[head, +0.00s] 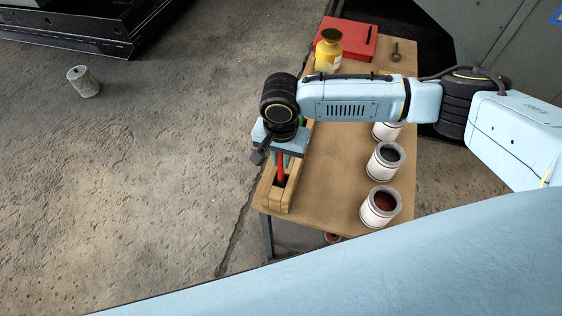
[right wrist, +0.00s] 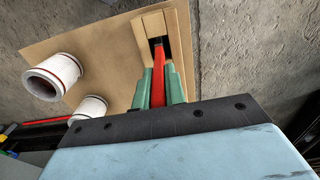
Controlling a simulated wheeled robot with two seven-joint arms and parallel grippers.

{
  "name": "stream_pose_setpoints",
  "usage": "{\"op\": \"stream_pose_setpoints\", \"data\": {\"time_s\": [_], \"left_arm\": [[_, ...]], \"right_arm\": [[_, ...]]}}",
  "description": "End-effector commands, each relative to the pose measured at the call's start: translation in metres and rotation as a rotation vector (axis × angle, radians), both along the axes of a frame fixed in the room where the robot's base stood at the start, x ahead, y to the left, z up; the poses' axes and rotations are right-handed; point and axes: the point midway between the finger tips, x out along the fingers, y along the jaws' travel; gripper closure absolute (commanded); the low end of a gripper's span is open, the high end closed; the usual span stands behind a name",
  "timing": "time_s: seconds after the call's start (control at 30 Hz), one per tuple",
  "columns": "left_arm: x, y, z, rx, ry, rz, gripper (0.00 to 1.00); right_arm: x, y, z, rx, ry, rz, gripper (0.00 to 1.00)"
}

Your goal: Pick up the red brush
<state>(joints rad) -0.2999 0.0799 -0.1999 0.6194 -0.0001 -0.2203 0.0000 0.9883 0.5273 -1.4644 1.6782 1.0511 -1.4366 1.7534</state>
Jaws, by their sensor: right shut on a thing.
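The red brush (head: 280,170) stands in the wooden holder (head: 279,197) at the left edge of the table; its lower end is hidden in the holder. In the right wrist view the red brush (right wrist: 159,75) lies between the two green fingers of my right gripper (right wrist: 158,84), which are shut on it. In the head view my right gripper (head: 281,160) is over the holder, partly hidden by its own wrist. The wooden holder (right wrist: 153,24) also shows ahead of the fingers in the wrist view. My left gripper is not in view.
Several white paint cans stand on the table (head: 330,185), one with red-brown paint (head: 380,206) and one with dark grey (head: 385,162). A yellow bottle (head: 328,52), a red box (head: 357,40) and a small dark tool (head: 396,50) are at the back. Another can (head: 83,82) is on the floor.

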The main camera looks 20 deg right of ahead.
Motion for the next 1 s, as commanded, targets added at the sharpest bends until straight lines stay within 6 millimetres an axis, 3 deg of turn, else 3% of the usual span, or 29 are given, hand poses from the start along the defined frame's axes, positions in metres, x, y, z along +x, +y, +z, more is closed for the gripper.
{"op": "stream_pose_setpoints", "data": {"time_s": [0.6, 0.8, 1.0], "left_arm": [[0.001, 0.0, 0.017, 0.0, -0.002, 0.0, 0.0], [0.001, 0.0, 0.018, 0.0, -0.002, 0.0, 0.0], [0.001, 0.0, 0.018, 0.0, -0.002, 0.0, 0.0]], "right_arm": [[0.001, 0.0, 0.13, 0.001, -0.003, 0.0, 1.0], [0.0, 0.0, 0.149, 0.0, -0.001, 0.001, 1.0], [0.001, 0.0, 0.153, 0.001, -0.002, 0.0, 1.0]]}}
